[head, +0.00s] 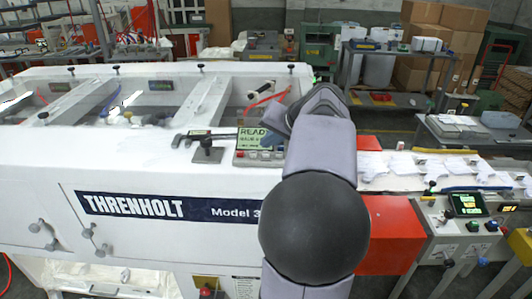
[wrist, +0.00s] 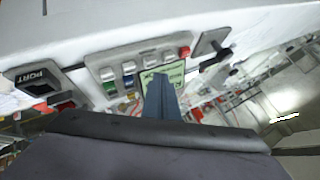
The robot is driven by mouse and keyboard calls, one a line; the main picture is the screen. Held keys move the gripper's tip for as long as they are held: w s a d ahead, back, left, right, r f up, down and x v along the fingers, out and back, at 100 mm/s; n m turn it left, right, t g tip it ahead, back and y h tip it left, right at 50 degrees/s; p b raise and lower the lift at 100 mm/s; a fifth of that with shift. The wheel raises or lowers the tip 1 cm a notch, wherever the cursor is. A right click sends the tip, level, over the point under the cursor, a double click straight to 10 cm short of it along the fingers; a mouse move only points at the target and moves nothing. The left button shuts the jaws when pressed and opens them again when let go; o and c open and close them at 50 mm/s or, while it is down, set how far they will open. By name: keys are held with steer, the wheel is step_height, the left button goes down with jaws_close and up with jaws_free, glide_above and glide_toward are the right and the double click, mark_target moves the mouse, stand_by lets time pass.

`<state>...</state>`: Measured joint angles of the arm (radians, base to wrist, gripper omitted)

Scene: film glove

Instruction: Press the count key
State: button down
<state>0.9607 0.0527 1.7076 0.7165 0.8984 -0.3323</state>
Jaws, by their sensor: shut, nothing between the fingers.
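A small control panel (head: 240,155) with a lit green display (head: 252,138) reading "READY" sits on the white machine's top. In the wrist view the panel (wrist: 95,64) shows upside down, with a row of keys (wrist: 128,68) beyond the display (wrist: 174,71). One key at the row's right end is red (wrist: 184,51). Key labels are too small to read, so I cannot tell which is the count key. My gripper (wrist: 160,80) is shut and empty, its tips overlapping the display in the wrist view. Contact cannot be judged. In the head view my arm hides the fingertips and the panel's right side.
A dark "PORT" block (wrist: 38,80) is left in the wrist view. White gloves (head: 395,165) lie on the conveyor at right. The white top left of the panel is mostly clear.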

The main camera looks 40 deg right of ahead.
mark_target(269, 159)
steer(key=shift+f+b, duration=0.9)
steer(key=shift+b, duration=0.1)
stand_by(1.4)
steer(key=shift+r, duration=0.1)
stand_by(0.3)
steer(key=shift+r+p, duration=0.6)
steer(key=shift+r, duration=0.2)
steer(key=shift+r, duration=0.1)
steer(key=shift+r+p, duration=1.9)
steer(key=shift+r, duration=0.5)
